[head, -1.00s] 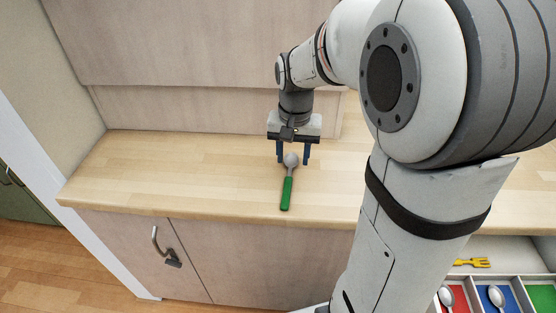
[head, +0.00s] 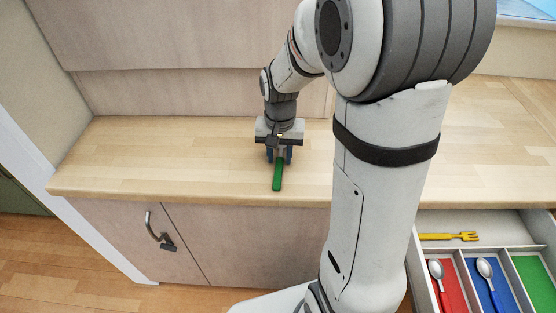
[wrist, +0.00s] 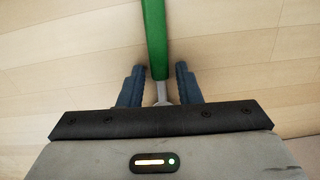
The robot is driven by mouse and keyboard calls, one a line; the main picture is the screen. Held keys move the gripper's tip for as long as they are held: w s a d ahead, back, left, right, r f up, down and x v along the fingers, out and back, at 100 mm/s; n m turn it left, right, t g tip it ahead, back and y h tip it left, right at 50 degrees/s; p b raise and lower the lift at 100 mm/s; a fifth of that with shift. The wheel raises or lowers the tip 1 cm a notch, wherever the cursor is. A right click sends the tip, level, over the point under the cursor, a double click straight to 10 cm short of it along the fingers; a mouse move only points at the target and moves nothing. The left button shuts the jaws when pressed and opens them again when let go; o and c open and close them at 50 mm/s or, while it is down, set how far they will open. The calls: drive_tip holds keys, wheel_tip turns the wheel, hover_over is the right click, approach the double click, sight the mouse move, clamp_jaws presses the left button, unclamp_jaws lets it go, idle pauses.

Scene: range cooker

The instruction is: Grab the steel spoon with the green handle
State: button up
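The steel spoon's green handle (head: 277,174) lies on the wooden worktop, pointing toward the front edge. In the wrist view the green handle (wrist: 154,38) runs down from the top, and its steel neck (wrist: 161,92) passes between my fingers. The bowl is hidden under my gripper. My gripper (head: 279,157) is low over the spoon, with one finger on each side of it. In the wrist view my gripper (wrist: 160,84) is partly open, with visible gaps between the blue fingers and the spoon.
The worktop (head: 160,160) is clear around the spoon. A pale panel stands behind it. At lower right an open drawer has red, blue and green compartments, with a red-section spoon (head: 437,270), a blue-handled spoon (head: 487,270) and a yellow fork (head: 450,237).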

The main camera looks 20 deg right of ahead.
clamp_jaws()
drive_tip(key=shift+r, duration=0.1)
